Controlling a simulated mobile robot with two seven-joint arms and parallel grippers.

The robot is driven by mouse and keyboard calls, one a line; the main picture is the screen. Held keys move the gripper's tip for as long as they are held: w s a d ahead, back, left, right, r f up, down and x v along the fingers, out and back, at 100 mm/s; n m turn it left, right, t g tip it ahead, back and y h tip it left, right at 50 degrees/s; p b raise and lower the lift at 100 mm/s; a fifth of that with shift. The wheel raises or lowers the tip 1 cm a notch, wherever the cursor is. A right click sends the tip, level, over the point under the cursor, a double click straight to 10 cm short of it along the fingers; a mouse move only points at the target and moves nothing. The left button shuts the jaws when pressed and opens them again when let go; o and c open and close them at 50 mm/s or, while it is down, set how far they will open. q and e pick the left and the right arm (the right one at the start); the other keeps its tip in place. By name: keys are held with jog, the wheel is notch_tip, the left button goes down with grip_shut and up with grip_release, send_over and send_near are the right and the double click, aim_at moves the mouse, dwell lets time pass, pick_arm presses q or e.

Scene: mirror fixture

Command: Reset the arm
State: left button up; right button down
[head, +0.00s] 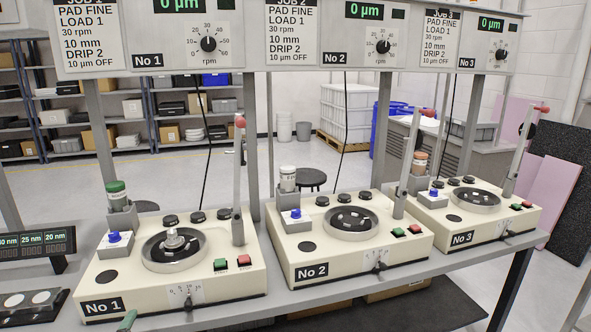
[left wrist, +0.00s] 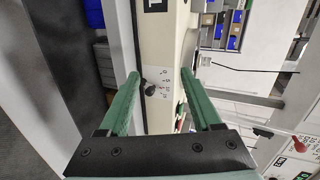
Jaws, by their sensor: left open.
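Three cream polishing machines stand in a row: No 1 (head: 170,265), No 2 (head: 345,240) and No 3 (head: 468,213). Each has an upright grey arm with a red ball on top: No 1's arm (head: 238,185), No 2's (head: 408,160), No 3's (head: 521,155). On No 1's front is a white scale plate (head: 186,290) with a dark lever knob. My left gripper (left wrist: 161,80) is open and empty. In its wrist view the black knob (left wrist: 150,87) appears between the green fingers, apart from them. In the head view only a green fingertip (head: 127,321) shows, low by No 1. My right gripper is out of view.
No 1's round plate (head: 150,257) carries a metal weight (head: 173,243). Green-capped (head: 117,190) and other bottles stand at the machines' back left corners. A panel with dials (head: 290,42) hangs above. A small display (head: 35,244) and tray stand at far left.

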pick_arm(q)
jog(key=s+d+f+n+g+h, duration=0.2)
jog(key=s+d+f+n+h, duration=0.1)
jog(key=s+f, duration=0.9)
jog(key=s+d+f+n+g+h, duration=0.35)
jog(key=s+f, duration=0.35)
jog(key=s, duration=0.8)
jog(key=d+n+t, duration=0.2)
jog(key=d+n, duration=0.3)
jog(key=d, duration=0.7)
jog(key=shift+s, duration=0.3)
